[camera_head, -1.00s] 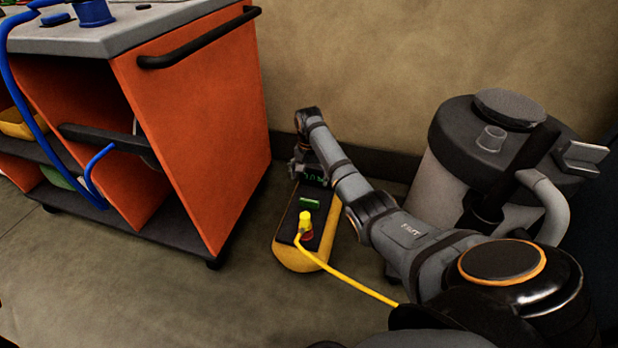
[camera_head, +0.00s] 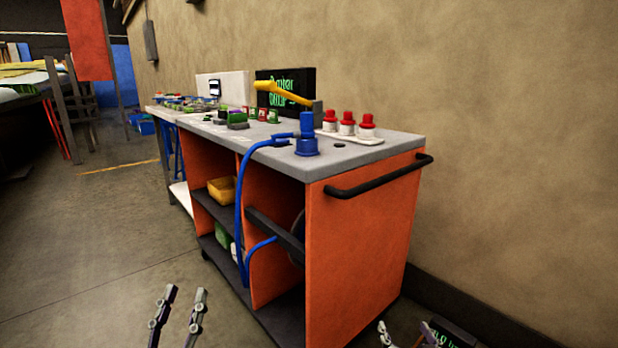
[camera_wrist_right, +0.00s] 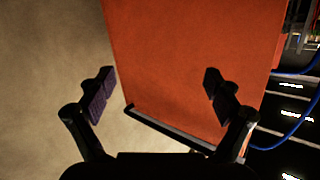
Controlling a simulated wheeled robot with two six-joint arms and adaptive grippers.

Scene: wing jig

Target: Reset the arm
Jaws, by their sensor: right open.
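My left gripper (camera_head: 185,292) shows at the bottom left of the head view, its two fingers apart with only floor between them. My right gripper (camera_head: 406,330) shows at the bottom edge, right of centre, mostly cut off by the frame. In the right wrist view its fingers (camera_wrist_right: 158,84) are wide apart with nothing held. The orange side panel of the cart (camera_wrist_right: 190,60) fills the space beyond them. Most of both arms is out of view.
The orange cart (camera_head: 360,240) has a black handle (camera_head: 380,178) on its end. On its top are a blue fitting with a hose (camera_head: 306,145) and several red-capped bottles (camera_head: 347,125). A dark unit with green text (camera_head: 455,335) is at the bottom edge. Open floor (camera_head: 100,240) lies left.

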